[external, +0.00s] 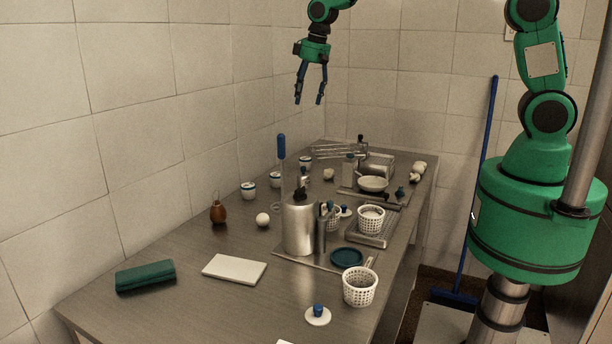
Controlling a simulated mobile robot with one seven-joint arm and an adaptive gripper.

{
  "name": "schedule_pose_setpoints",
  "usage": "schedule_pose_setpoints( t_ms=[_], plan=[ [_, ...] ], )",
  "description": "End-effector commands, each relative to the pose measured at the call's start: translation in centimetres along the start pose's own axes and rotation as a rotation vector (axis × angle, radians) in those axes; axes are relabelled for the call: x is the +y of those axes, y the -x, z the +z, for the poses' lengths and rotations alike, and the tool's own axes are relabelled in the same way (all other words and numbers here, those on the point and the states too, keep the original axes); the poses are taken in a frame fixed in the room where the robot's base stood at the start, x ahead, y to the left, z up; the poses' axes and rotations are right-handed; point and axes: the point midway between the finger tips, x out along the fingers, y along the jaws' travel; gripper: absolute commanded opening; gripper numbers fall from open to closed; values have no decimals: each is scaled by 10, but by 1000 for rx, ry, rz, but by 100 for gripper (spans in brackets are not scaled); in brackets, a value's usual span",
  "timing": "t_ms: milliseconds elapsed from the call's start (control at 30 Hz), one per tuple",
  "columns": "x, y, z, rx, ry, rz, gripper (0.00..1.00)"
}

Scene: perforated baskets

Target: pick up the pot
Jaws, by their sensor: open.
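I cannot tell for certain which item is the pot. A tall steel vessel (299,229) with a dark top stands upright near the middle of the table. A shallow pale bowl-shaped pan (372,184) sits further back on the right. A small brown rounded vessel (218,213) stands at the left. My gripper (309,102) is open and empty, pointing down high above the far part of the table, apart from all of these.
The steel table (190,305) stands along the wall. White perforated baskets (360,289) stand on its right side. A teal case (146,276) and a white slab (234,269) lie at the front left. A blue-handled tool (281,148) rises upright behind the steel vessel.

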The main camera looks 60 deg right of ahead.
Motion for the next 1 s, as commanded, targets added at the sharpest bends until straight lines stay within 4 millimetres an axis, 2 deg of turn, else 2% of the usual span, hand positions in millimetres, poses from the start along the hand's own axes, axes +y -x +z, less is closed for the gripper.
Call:
schedule_pose_setpoints(
  t_ms=[300,700,800,1000],
  plan=[
    [4,-78,-39,-45,0,-1,65],
    [9,-183,-65,-96,0,-2,65],
    [10,-203,-67,-105,0,-2,65],
    [11,-223,-70,-111,0,-2,65]
  ],
)
